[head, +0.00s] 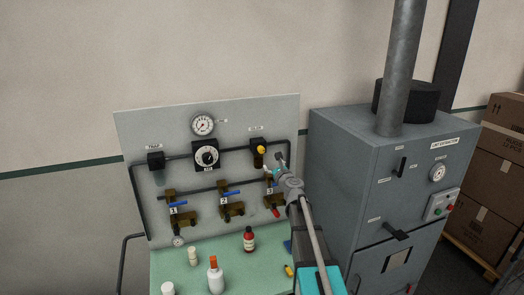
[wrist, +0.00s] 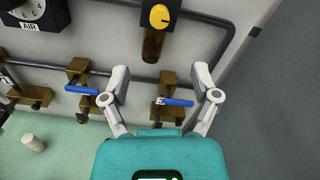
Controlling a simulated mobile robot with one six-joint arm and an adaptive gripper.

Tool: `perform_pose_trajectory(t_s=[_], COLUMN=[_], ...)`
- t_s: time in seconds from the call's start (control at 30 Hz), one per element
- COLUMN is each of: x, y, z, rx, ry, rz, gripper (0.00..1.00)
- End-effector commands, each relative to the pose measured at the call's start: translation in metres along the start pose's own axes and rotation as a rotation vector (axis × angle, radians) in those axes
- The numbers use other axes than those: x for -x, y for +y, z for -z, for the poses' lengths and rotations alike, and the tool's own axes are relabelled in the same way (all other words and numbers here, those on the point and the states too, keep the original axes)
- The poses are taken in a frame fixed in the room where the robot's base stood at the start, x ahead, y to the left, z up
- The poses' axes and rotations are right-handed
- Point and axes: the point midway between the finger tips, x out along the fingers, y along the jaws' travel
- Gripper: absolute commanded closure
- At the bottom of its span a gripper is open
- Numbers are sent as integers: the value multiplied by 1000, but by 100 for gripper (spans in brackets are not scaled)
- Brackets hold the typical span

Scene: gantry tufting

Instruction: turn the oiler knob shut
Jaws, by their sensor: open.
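The oiler is a dark body with an amber bowl under the pipe at the panel's upper right, with a small label above it. Its yellow knob (head: 261,149) faces out from the top; in the wrist view the knob (wrist: 159,16) is at the top edge, with a dark slot mark across it. My gripper (head: 276,165) is just right of and below the knob in the head view. In the wrist view my gripper (wrist: 160,75) has its two fingers spread wide with nothing between the tips. The knob lies beyond the fingertips, and no contact shows.
Blue-handled brass valves (head: 230,201) line the lower pipe; one blue handle (wrist: 180,102) shows between my fingers. A black AIR regulator (head: 206,156) and a gauge (head: 203,125) are left of the oiler. Bottles (head: 215,277) stand on the green bench (head: 185,266). A grey cabinet (head: 345,160) stands right.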

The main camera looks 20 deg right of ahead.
Motion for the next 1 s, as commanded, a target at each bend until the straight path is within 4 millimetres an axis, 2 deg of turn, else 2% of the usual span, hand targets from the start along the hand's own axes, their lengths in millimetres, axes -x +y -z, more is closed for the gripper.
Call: perform_pose_trajectory(t_s=[0.17, 0.37, 0.57, 1.0], x=[-2, -14, -38, -105], y=[0, 0, -1, -1], z=[0, 0, 0, 0], rx=[2, 3, 3, 3], ry=[0, 0, 0, 0], rz=[-1, -2, -2, -1], gripper=[21, 21, 21, 21])
